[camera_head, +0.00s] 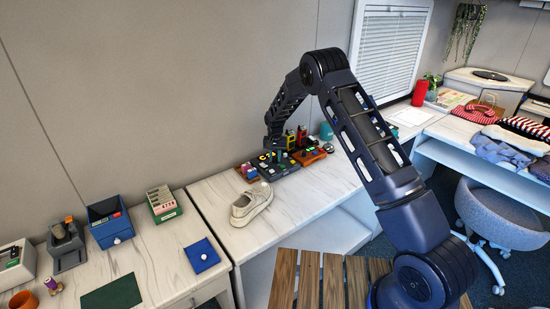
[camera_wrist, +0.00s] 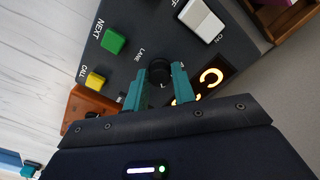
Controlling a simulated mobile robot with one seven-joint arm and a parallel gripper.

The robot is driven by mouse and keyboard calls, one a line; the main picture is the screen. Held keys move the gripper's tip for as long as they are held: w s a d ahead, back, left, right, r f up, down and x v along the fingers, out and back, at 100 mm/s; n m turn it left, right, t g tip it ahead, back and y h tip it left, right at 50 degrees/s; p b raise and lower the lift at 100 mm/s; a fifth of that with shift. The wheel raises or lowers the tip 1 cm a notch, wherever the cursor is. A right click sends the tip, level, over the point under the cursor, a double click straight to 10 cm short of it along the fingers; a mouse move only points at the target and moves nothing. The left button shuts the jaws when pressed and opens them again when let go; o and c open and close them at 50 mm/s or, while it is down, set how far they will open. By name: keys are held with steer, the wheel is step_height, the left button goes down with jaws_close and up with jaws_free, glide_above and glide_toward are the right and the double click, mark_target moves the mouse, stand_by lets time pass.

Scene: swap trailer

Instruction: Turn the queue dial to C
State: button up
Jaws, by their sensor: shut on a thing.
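The queue dial (camera_wrist: 159,72) is a round black knob on a dark control panel (camera_wrist: 150,30). In the wrist view it stands between the teal fingers of my gripper (camera_wrist: 158,82), which is shut on it. A lit yellow character (camera_wrist: 211,77), looking like a C, shows on a small display beside the dial. The label LANE is printed by the dial. In the head view my gripper (camera_head: 275,147) is over the dark panel (camera_head: 285,170) at the back of the counter, and the dial is hidden there.
The panel also bears a green button (camera_wrist: 113,41), a yellow button (camera_wrist: 95,80) and a white switch (camera_wrist: 201,20) close to my fingers. A pale shoe (camera_head: 251,205) stands in front of the panel on the counter. Bare counter (camera_head: 310,200) lies right of the shoe.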

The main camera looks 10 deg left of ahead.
mark_target(275, 158)
stand_by(0.4)
steer(key=o, duration=1)
step_height(275, 158, up, 11)
steer(key=shift+f, duration=0.15)
